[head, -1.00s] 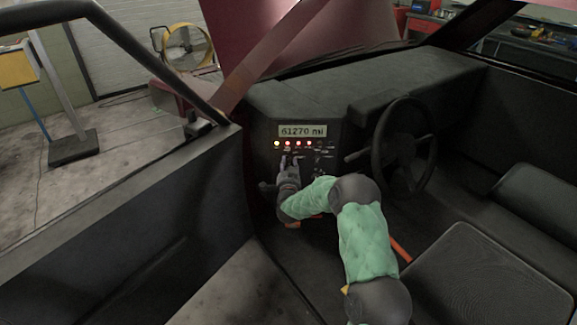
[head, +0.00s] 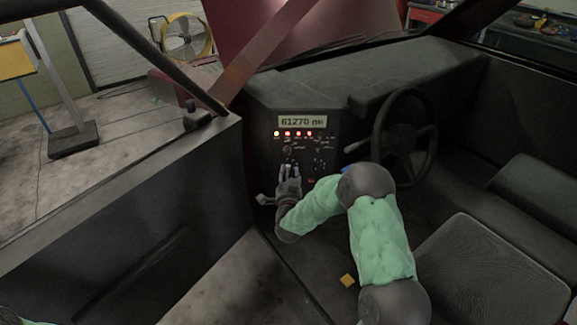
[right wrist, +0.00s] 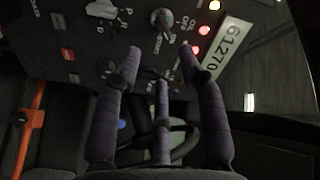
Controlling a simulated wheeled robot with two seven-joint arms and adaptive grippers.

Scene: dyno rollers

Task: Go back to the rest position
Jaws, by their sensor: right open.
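My right gripper (head: 289,170) is open and empty, in front of the lower part of the dark dashboard panel (head: 269,150). In the right wrist view, its purple fingers (right wrist: 160,62) are spread with nothing between them, and the panel's knobs and switches (right wrist: 162,20) show beyond the tips. Whether any finger touches the panel is hard to tell, but a gap seems to show. The panel's display (head: 302,121) reads 61270, with a row of lit yellow and red lamps (head: 288,133) under it.
The steering wheel (head: 400,138) stands right of the panel, near my right arm. Seats (head: 490,270) fill the lower right. The open door (head: 120,215) lies left. An orange bar (right wrist: 30,125) shows in the wrist view. A yellow fan (head: 185,38) stands outside.

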